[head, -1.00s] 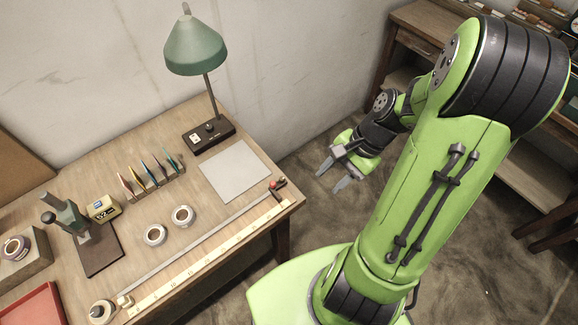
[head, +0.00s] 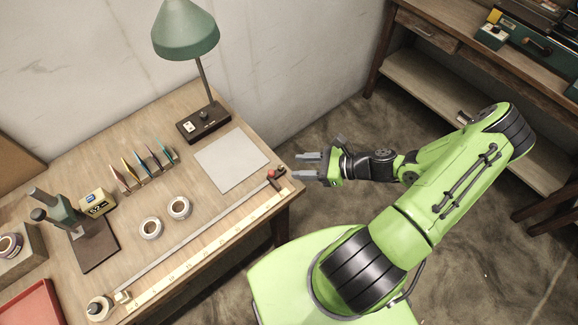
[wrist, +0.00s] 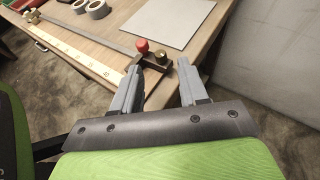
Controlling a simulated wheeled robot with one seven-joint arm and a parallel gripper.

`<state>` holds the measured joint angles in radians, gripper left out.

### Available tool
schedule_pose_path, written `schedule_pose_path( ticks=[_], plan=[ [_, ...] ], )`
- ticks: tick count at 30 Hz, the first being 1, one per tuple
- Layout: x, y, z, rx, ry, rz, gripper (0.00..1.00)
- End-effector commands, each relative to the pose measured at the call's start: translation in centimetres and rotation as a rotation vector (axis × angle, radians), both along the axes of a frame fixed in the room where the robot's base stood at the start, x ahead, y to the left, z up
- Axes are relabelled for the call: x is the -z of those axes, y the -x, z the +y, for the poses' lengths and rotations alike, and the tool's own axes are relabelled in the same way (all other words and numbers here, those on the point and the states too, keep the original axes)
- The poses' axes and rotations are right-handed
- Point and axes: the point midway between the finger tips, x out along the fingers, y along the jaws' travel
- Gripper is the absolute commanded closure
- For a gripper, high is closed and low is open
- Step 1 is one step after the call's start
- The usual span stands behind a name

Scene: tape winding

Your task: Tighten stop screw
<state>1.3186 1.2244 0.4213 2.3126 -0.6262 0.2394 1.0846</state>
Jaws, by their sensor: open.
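The stop screw appears as a red knob (head: 272,173) on a dark stop block at the right end of a long metal bar (head: 200,228), near the table's right corner. The red knob also shows in the wrist view (wrist: 142,46), just beyond the left fingertip, with the dark block partly hidden behind that finger. My gripper (head: 302,166) is open and empty, off the table's right edge, its fingers pointing left toward the knob. In the wrist view its two grey fingers (wrist: 161,70) are apart. No contact with the knob shows.
A pale ruler (head: 215,247) runs along the table's front edge. A grey sheet (head: 231,160), a green lamp (head: 185,32) and two tape rolls (head: 179,208) are on the table (head: 150,185).

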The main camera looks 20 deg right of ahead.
Motion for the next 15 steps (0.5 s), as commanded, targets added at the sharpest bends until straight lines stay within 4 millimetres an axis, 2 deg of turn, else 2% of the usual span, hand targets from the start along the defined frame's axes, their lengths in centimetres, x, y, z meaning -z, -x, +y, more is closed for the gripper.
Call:
schedule_pose_path(
  ticks=[3, 6, 15],
  plan=[
    [1.1, -1.2, 2.1, -0.005, -0.002, 0.001, 0.57],
    [1.5, -2.0, 3.0, -0.003, -0.001, 0.000, 0.57],
    [1.8, -2.3, 3.4, 0.000, 0.002, 0.000, 0.57]
  ],
)
